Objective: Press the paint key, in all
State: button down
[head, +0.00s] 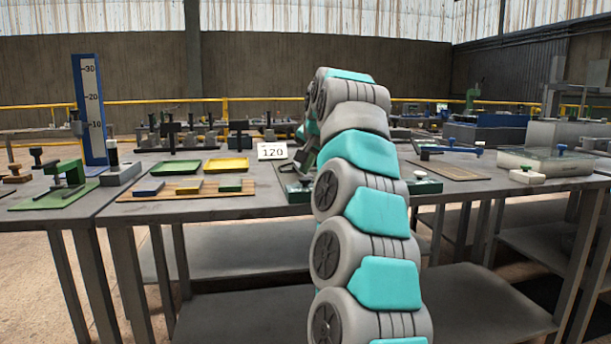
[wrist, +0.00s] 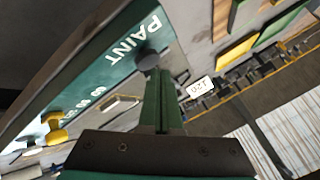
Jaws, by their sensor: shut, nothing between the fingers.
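A green panel (wrist: 80,75) lettered "PAINT" fills the upper left of the wrist view. A dark round key (wrist: 148,58) sits beside that lettering. My gripper (wrist: 154,76) is shut and empty, with its fingertips right at the key in the picture. I cannot tell whether they touch it or how far the key is pressed. In the head view, parts of a green base (head: 297,190) show beside my arm, which hides the gripper's tips and the key.
A white sign reading "120" (head: 272,151) stands left of my arm. Green (head: 176,168) and yellow (head: 227,164) trays lie to the left. A tall blue scale (head: 90,110) stands farther left. A brown board (head: 448,170) lies right.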

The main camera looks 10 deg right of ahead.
aim_at(306, 180)
jog(key=shift+r, duration=0.25)
notch_tip(306, 180, up, 5)
jog(key=p, duration=0.5)
jog(key=shift+s+f, duration=0.1)
dwell(0.6)
jog(key=s+a+f+n+g, duration=0.3)
jog(key=s+f, duration=0.4)
jog(key=s, duration=0.3)
jog(key=s+a+f+n+g, duration=0.25)
jog(key=s+f, duration=0.35)
jog(key=s, duration=0.4)
jog(key=s+d+f+g, duration=0.1)
jog(key=s+f, duration=0.6)
jog(key=s, duration=0.4)
jog(key=s+d+f+n+g, duration=0.1)
jog(key=s+d+f+g, duration=0.1)
jog(key=s+f, duration=0.5)
jog(key=s+d+f+n+g+h, duration=0.1)
jog(key=s+f, duration=0.6)
jog(key=s, duration=0.9)
jog(key=shift+s+d+f+g, duration=0.35)
jog(key=shift+d+f+g, duration=0.05)
jog(key=shift+g, duration=0.35)
